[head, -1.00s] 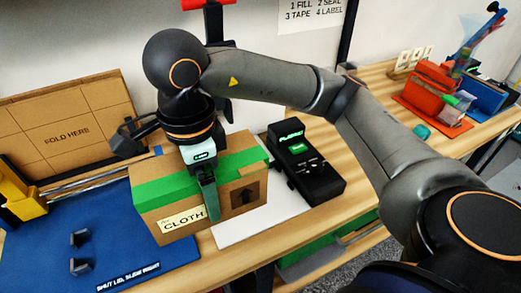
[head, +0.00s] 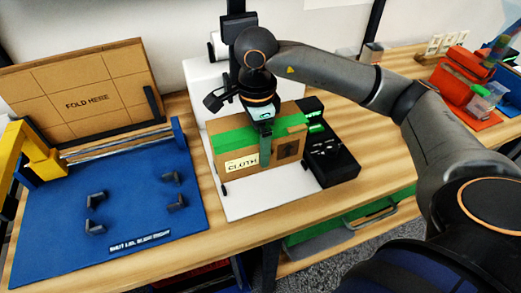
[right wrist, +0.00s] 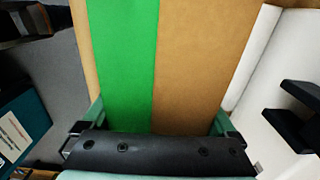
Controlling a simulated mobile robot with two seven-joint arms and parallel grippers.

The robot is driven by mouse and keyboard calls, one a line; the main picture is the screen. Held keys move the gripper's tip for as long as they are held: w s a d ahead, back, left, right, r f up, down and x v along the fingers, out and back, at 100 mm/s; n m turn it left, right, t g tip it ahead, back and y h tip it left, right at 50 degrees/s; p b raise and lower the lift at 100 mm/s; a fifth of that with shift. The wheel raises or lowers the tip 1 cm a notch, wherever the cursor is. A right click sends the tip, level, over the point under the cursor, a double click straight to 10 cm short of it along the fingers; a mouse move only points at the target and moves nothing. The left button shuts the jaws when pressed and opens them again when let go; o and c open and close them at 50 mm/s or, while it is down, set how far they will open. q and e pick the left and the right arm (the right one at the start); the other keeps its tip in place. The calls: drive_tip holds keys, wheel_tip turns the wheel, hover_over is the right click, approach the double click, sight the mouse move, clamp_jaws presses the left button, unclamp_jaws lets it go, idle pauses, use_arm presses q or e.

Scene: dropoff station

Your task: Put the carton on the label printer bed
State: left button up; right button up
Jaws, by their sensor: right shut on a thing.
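The carton (head: 232,147) is a brown box with green tape across its top and front and a label reading CLOTH. It stands upright over the white label printer bed (head: 245,207); I cannot tell if its underside touches the bed. My right gripper (head: 265,140) comes from above and is shut on the carton, one green finger down its front face. In the right wrist view the carton's taped top (right wrist: 195,70) fills the middle, between the green fingers (right wrist: 160,118). The far finger is hidden in the head view. My left gripper is not in view.
A black printer unit (head: 335,165) with a green display stands close to the carton's right. A blue mat (head: 60,235) with dark corner brackets and a FOLD HERE board (head: 85,95) are at the left. Red and blue bins (head: 460,80) are far right. Wooden tabletop is clear beyond the printer.

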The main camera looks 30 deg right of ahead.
drive_tip(key=shift+w+d+f, duration=0.25)
drive_tip(key=shift+d+f, duration=0.15)
drive_tip(key=shift+f, duration=0.2)
drive_tip(key=f, duration=0.3)
drive_tip(key=shift+w+d+f+p, duration=0.1)
drive_tip(key=shift+w+d+p, duration=0.05)
drive_tip(key=shift+d+p, duration=0.15)
drive_tip(key=shift+f, duration=0.3)
drive_tip(key=shift+f, duration=0.15)
drive_tip(key=o, duration=1.1)
drive_tip(key=shift+o, duration=0.2)
wheel_tip(320, 180, up, 12)
drive_tip(key=shift+r, duration=0.2)
